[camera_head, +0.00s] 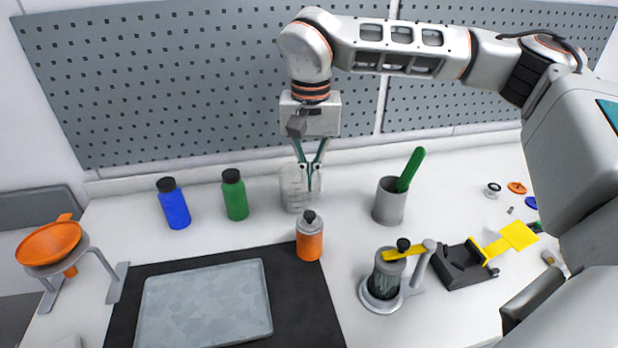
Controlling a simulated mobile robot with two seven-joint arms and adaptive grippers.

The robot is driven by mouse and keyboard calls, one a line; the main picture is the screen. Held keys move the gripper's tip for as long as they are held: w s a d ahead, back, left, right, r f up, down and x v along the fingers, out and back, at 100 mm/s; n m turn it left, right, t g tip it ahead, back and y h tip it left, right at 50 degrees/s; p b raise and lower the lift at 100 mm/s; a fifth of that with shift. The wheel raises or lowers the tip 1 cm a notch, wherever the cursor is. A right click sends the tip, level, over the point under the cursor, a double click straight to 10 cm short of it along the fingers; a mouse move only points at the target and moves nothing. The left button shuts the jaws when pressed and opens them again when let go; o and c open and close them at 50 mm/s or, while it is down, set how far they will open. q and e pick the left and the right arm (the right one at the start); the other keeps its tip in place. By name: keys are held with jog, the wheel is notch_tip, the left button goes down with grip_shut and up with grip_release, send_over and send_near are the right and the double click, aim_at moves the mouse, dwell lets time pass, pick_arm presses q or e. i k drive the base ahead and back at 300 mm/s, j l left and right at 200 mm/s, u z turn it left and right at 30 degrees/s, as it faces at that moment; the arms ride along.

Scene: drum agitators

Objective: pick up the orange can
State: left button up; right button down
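The orange can (310,245) stands upright on the worktop, at the right back edge of the black mat. It has a grey shoulder and a black cap. My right gripper (312,186) points down behind and above the can, apart from it, in front of a clear beaker (290,190). Its fingers slant towards each other and nothing clear shows between them. The gap at the tips is too small to judge. My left gripper is out of the picture.
A blue bottle (174,205) and a green bottle (235,196) stand left of the beaker. A grey cup (388,203) with a green-handled tool is to the right. A grey device (380,290) stands front right of the can. A grey tray (205,305) lies on the black mat (305,295).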

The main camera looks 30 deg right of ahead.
aim_at(309, 245)
jog(key=k+j, duration=0.65)
jog(key=k, duration=0.25)
